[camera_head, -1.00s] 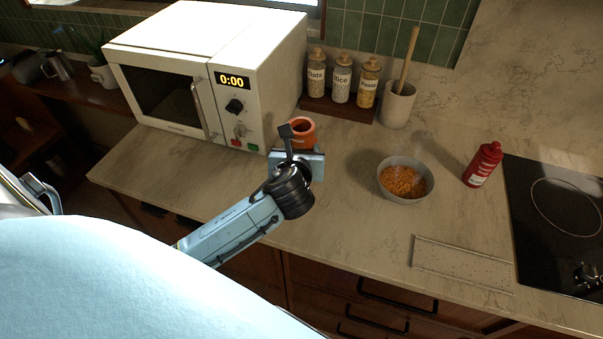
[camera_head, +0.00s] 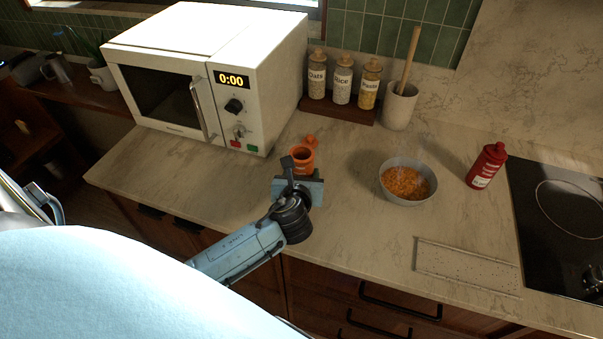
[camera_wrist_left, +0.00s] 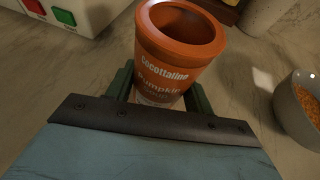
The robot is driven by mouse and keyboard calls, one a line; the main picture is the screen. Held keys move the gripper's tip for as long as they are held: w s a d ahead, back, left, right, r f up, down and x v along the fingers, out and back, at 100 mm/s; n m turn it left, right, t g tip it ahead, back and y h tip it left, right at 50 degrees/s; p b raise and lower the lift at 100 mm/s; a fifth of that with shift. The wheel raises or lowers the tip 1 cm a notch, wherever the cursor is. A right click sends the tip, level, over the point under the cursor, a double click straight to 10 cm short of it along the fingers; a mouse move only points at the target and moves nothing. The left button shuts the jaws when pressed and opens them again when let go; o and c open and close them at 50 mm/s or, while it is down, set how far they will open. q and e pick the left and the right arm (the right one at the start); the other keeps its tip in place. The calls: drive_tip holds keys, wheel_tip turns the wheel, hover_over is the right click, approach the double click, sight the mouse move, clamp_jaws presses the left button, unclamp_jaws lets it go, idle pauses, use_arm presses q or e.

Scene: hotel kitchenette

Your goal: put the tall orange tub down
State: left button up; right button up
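The orange tub (camera_head: 302,159) is open-topped and upright, labelled as pumpkin soup. It also shows in the left wrist view (camera_wrist_left: 178,50), where its lower part sits between the two dark green fingers. My left gripper (camera_head: 297,173) is shut on the tub. The tub is over the counter in front of the microwave. The gripper hides its base, so I cannot tell whether it touches the counter. My right gripper is not in view.
The white microwave (camera_head: 205,80) stands behind left, and a jar rack (camera_head: 338,108) behind. A grey bowl (camera_head: 407,196) of orange food is right, then a red bottle (camera_head: 487,166) and hob (camera_head: 565,225). Counter between tub and bowl is clear.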

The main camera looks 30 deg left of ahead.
use_arm(q)
drive_tip(key=o, duration=0.4)
drive_tip(key=shift+r, duration=0.2)
drive_tip(key=p+v, duration=0.1)
drive_tip(key=v, duration=1.1)
drive_tip(key=shift+f, duration=0.15)
